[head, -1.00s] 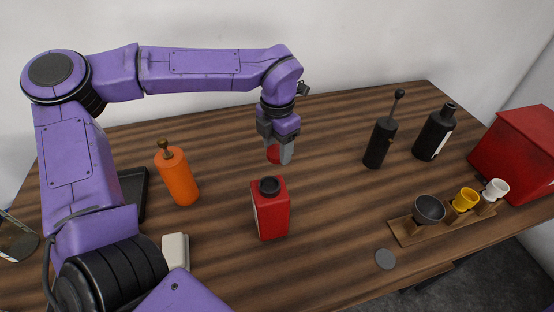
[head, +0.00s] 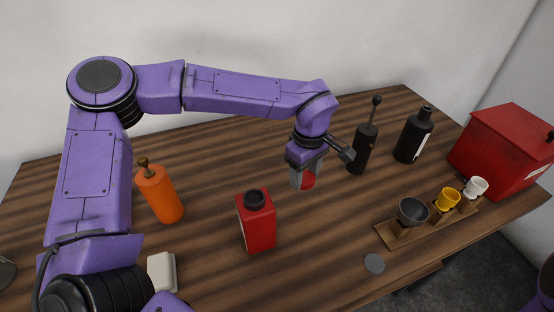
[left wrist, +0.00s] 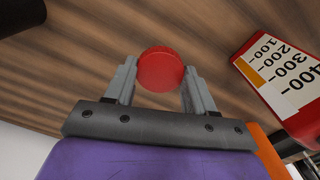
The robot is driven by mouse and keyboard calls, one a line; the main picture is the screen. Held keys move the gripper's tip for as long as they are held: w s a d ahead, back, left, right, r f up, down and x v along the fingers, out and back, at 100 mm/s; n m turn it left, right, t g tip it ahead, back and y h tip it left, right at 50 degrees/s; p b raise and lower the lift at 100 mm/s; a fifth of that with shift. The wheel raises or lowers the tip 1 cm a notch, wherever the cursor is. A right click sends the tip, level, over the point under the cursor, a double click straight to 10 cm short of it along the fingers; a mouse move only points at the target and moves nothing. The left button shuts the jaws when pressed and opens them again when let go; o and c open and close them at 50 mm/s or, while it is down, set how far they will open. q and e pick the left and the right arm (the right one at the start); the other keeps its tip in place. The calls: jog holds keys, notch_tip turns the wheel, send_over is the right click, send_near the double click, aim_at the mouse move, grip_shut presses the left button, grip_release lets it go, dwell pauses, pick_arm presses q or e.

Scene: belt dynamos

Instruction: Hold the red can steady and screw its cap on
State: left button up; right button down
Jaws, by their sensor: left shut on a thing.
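The red can (head: 258,226) stands upright on the wooden table with its dark round neck open at the top. In the left wrist view the can (left wrist: 290,85) shows at the right, with a scale label of printed numbers. My left gripper (head: 306,181) is shut on a red round cap (head: 308,180), held above the table to the right of the can and apart from it. The cap (left wrist: 160,70) sits between the two fingertips in the left wrist view. My right gripper is not in view.
An orange bottle (head: 159,193) stands left of the can, with a pale block (head: 162,271) in front. Black bottles (head: 362,150) (head: 413,137) stand behind right. A wooden rack (head: 387,235) with cups, a grey disc (head: 374,264) and a red box (head: 498,150) are at right.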

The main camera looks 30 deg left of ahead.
pick_arm(q)
jog(key=d+f+m, duration=0.1)
jog(key=d+m, duration=0.2)
jog(key=m, duration=0.1)
jog(key=d+f+m, duration=0.1)
jog(key=d+m, duration=0.3)
jog(key=m, duration=0.1)
jog(key=d+f+m, duration=0.2)
jog(key=d+m, duration=0.1)
jog(key=m, duration=0.1)
jog(key=shift+s+d+m, duration=0.3)
jog(key=shift+s+d, duration=0.05)
jog(key=shift+s, duration=0.05)
jog(key=shift+d+m, duration=0.1)
jog(key=shift+m, duration=0.2)
